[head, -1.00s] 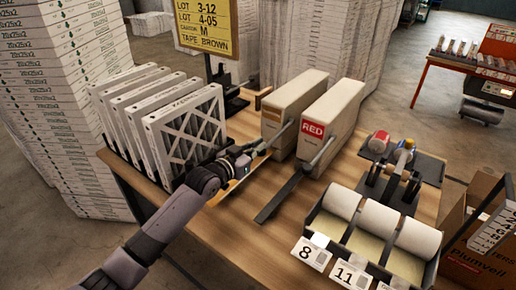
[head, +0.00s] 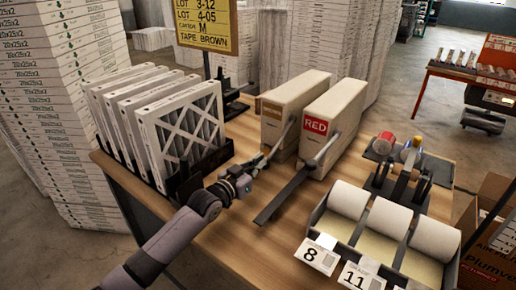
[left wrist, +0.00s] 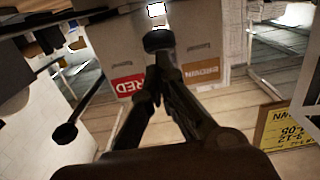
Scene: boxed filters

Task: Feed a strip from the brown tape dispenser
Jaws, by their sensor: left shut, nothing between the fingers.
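The brown tape dispenser (head: 288,103) is the left of two tall beige boxes on the table; its brown label also shows in the left wrist view (left wrist: 201,74). Its lever (head: 284,136) slopes down from its side toward my left gripper (head: 261,163). That gripper is shut and empty, at the lever's lower end, low in front of the dispenser. In the left wrist view a black knob (left wrist: 158,40) shows just beyond the closed fingertips; I cannot tell whether they touch. The dispenser's outlet is largely hidden by my arm. My right gripper is not in view.
The red dispenser (head: 335,110) stands close on the right, with its own lever and a dark flat chute (head: 280,197). A filter rack (head: 185,180) is at the left. A bin of white rolls (head: 318,220) is at front right. A yellow sign (head: 205,20) stands behind.

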